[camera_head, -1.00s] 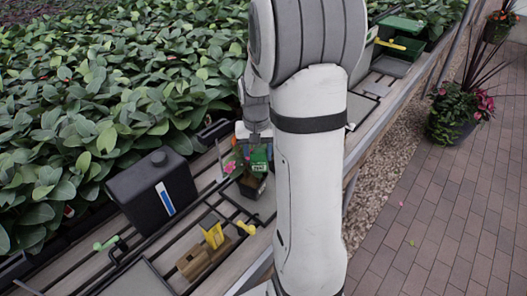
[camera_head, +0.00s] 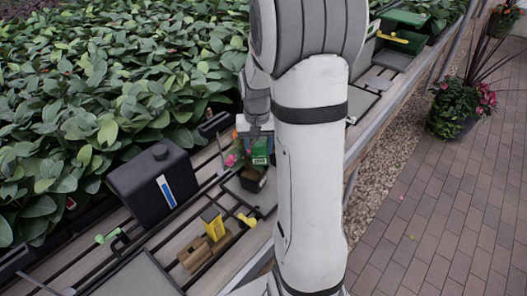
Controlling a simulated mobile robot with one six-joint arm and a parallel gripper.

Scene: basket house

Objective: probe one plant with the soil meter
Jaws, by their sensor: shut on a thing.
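My gripper (camera_head: 255,130) points down and is shut on a green soil meter (camera_head: 260,152) with a small white display. The meter is held over a small dark plant pot (camera_head: 252,182) with pink flowers and leaves (camera_head: 232,160). The pot stands on a grey tray on the slatted bench. The meter's lower end is hidden among the plant and pot, so I cannot tell whether it is in the soil. My arm hides the area to the right of the pot.
A black canister (camera_head: 152,185) stands left of the pot. In front are a yellow item (camera_head: 213,223) on a wooden block (camera_head: 205,249), a yellow-handled tool (camera_head: 247,220) and a green-handled tool (camera_head: 107,236). Dense foliage (camera_head: 90,110) lies behind. A green box (camera_head: 404,32) stands at the far right.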

